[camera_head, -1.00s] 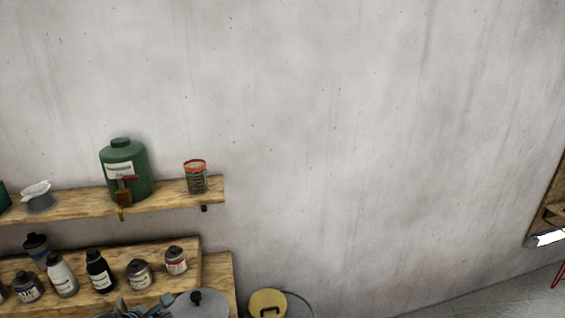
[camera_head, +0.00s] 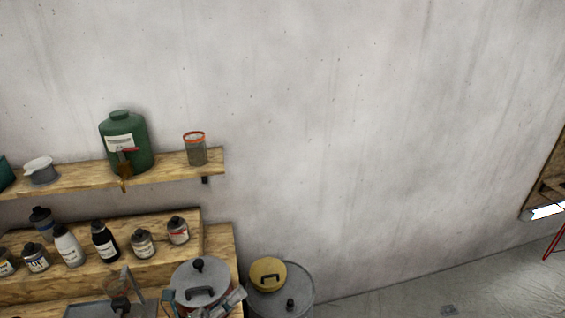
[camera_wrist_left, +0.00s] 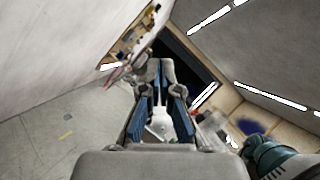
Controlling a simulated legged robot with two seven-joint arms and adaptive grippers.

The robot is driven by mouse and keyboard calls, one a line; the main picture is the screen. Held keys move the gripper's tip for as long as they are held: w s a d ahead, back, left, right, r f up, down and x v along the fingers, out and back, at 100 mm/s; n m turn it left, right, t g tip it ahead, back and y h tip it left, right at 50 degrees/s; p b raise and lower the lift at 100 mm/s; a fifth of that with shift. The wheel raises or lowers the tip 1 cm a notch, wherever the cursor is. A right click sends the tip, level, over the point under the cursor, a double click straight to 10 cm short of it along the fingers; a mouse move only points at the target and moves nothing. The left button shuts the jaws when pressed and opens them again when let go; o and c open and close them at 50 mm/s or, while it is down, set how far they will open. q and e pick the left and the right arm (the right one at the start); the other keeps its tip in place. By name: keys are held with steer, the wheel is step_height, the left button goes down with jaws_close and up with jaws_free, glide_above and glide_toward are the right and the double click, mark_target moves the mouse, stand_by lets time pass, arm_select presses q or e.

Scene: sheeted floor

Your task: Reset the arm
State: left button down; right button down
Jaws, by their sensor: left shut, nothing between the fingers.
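My left gripper (camera_wrist_left: 160,78) is centred in the left wrist view. Its blue-padded fingers meet at the tips, shut with nothing between them. A small grey part of it seems to show at the bottom edge of the head view, in front of the lidded grey pot (camera_head: 197,271), but it is hard to make out there. My right gripper is in neither view.
A wooden shelf (camera_head: 75,183) on the left holds a green jug (camera_head: 123,143) and an orange-rimmed cup (camera_head: 196,148). Below, a wooden step (camera_head: 188,253) bears several bottles. A yellow lid (camera_head: 267,274) is beside the pot. Bare wall and floor (camera_head: 430,290) lie to the right.

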arm_select(q)
steer(key=w+a+f+n+t+y, duration=0.2)
steer(key=a+f+n+t+y, duration=0.35)
steer(key=n+y, duration=0.55)
steer(key=w+a+f+n+t+y, duration=0.2)
steer(key=a+f+n+t+y, duration=0.35)
steer(key=n, duration=0.95)
steer(key=s+a+f+n+g+y, duration=0.2)
steer(key=f+n+g+y, duration=0.15)
steer(key=f, duration=0.25)
steer(key=s+a+f+n+g+y, duration=0.2)
steer(key=f+n+g, duration=0.1)
steer(key=f+g, duration=0.15)
steer(key=s+d+f+n+g+h, duration=0.35)
steer(key=s+f+g, duration=0.75)
steer(key=s+f, duration=0.75)
steer(key=s+f+g, duration=0.2)
steer(key=s+f, duration=0.1)
steer(key=f, duration=2.4)
steer(key=s+a+f, duration=0.2)
steer(key=s+f, duration=1.3)
steer(key=s, duration=0.2)
steer(key=shift+s+g, duration=0.15)
steer(key=shift+g, duration=0.25)
